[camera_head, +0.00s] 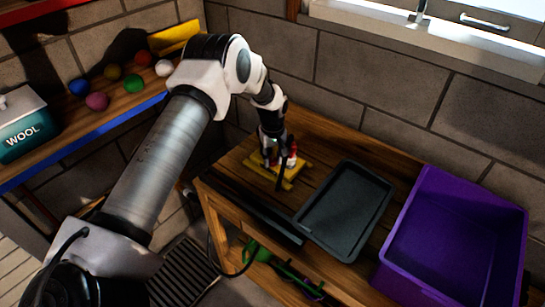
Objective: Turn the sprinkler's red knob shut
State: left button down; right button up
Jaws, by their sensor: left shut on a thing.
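The sprinkler (289,183) is a yellow frame lying on the wooden table. Its red knob (292,150) shows as a small red and white patch beside my fingers. My left gripper (273,163) reaches down from above onto the sprinkler and is shut on the red knob, with the fingers covering most of it. How far the knob is turned cannot be made out. My right gripper is not in view.
A dark tray (386,189) lies right of the sprinkler, and a purple bin (515,222) stands at the table's right end. A shelf at the left holds several coloured balls (134,83) and a teal WOOL box (22,125). A brick wall (380,78) rises behind the table.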

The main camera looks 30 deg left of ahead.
aim_at(273, 161)
pick_arm(q)
jog(key=shift+n, duration=0.5)
jog(key=c, duration=1.1)
grip_release()
jog(key=shift+c, duration=0.2)
notch_tip(273, 161, up, 12)
